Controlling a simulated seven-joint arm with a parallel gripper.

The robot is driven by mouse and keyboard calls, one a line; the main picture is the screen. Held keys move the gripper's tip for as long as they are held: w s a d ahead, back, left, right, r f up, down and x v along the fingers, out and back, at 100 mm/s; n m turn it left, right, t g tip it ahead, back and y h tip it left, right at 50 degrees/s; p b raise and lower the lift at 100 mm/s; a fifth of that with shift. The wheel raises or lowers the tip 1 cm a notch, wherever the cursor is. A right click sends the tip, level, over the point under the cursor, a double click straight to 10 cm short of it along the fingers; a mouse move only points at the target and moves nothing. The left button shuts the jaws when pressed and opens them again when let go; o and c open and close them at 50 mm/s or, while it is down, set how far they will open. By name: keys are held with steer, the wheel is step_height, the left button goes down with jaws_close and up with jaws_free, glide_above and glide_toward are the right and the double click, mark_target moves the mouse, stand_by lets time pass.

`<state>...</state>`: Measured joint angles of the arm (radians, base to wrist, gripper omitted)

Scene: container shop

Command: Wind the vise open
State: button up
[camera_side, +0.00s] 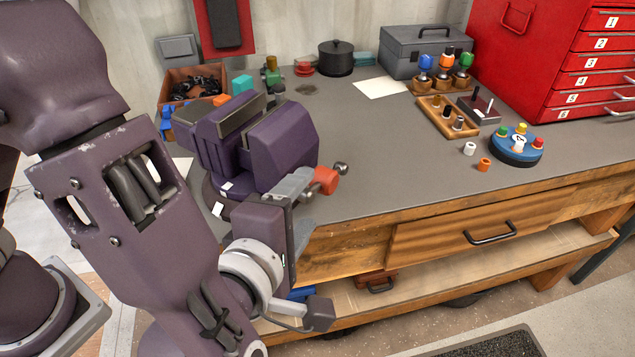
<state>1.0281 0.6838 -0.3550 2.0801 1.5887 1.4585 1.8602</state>
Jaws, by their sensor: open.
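The purple vise (278,150) stands on the left part of the workbench, with a gap visible between its jaws. At its front right end is an orange-red handle part (325,181) with a dark round knob (341,168) beside it. My gripper (305,200) is in front of the vise, close to the orange-red part. Its grey fingers are open. I cannot tell whether a finger touches the handle. My arm and gripper hide the lower front of the vise and part of the handle.
The workbench (385,150) is clear right of the vise. Farther right are a wooden peg tray (433,121), a blue round base (516,153) and a red drawer cabinet (560,60).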

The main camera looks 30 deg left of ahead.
mark_target(317, 191)
steer(key=x, duration=0.7)
steer(key=c, duration=1.3)
steer(key=shift+f, duration=0.1)
jaws_close()
jaws_free()
steer(key=t, duration=0.3)
steer(key=shift+s+f+n+y, duration=0.15)
steer(key=shift+f+n+y, duration=0.15)
steer(key=shift+f, duration=0.05)
steer(key=shift+f+n+t+y, duration=0.2)
steer(key=shift+n+t+y, duration=0.15)
steer(key=shift+t, duration=0.95)
steer(key=shift+f+n+t+y, duration=0.2)
steer(key=shift+n+t+y, duration=0.15)
steer(key=shift+t, duration=0.95)
jaws_close()
steer(key=o, duration=1.3)
jaws_free()
